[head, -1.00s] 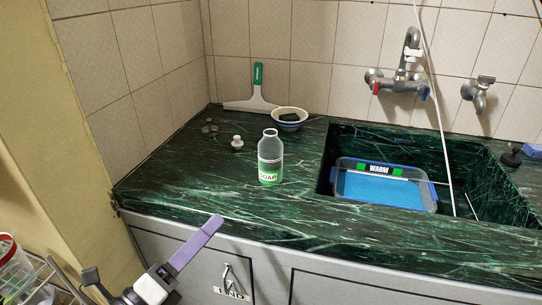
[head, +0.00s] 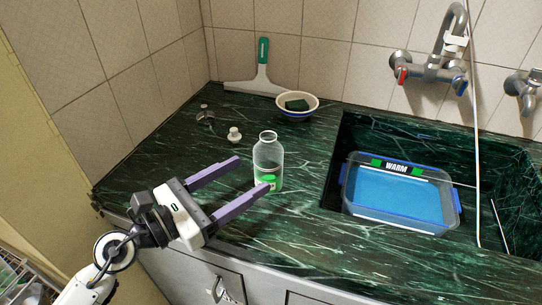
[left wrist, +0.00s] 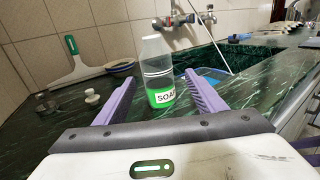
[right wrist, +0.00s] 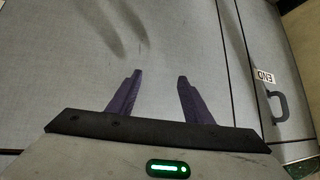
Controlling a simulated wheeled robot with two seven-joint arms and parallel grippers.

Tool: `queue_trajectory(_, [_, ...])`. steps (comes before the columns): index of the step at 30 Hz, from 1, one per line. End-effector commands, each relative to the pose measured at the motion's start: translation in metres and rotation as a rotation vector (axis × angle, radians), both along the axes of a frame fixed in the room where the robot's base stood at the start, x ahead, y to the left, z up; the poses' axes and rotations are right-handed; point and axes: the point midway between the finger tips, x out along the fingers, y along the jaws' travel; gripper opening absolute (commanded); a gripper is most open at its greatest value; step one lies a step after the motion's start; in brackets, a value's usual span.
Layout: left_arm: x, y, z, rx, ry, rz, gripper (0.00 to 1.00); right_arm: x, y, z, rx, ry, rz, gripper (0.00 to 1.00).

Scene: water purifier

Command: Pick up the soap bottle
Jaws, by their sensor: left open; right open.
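The soap bottle (head: 268,155) is clear with green liquid at the bottom and stands upright and uncapped on the dark green marble counter. My left gripper (head: 254,174) is open, its purple fingers reaching toward the bottle from the left. In the left wrist view the soap bottle (left wrist: 158,65) shows ahead, between the lines of the two fingers, with its SOAP label facing me. Whether the fingertips flank it cannot be told for sure. My right gripper (right wrist: 154,88) is open and empty in front of grey cabinet doors; it is not in the head view.
A small white cap-like piece (head: 234,135) stands on the counter behind the left gripper. A bowl with a dark sponge (head: 297,105) and a squeegee (head: 262,75) are at the back. The sink holds a WARM tub (head: 400,195) of blue water at right.

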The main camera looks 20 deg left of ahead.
Motion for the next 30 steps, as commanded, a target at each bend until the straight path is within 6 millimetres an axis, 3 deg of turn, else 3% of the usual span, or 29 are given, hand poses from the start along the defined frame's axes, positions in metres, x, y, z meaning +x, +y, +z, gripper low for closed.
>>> queue_trajectory(5, [0.017,-0.010,0.002,-0.003,-0.001,0.002,0.64,-0.010,-0.002,-0.005,-0.001,0.025,-0.004,0.46])
queue_trajectory(16, [0.059,-0.029,0.003,-0.005,0.000,0.002,0.64,-0.009,-0.004,0.003,-0.001,0.019,-0.009,0.46])
queue_trajectory(26, [0.066,-0.034,0.001,-0.003,0.002,0.001,0.64,-0.005,-0.005,0.004,-0.003,0.013,-0.010,0.46])
queue_trajectory(30, [0.065,-0.034,0.001,-0.003,0.002,0.001,0.42,-0.005,-0.006,0.003,-0.004,0.014,-0.010,0.46])
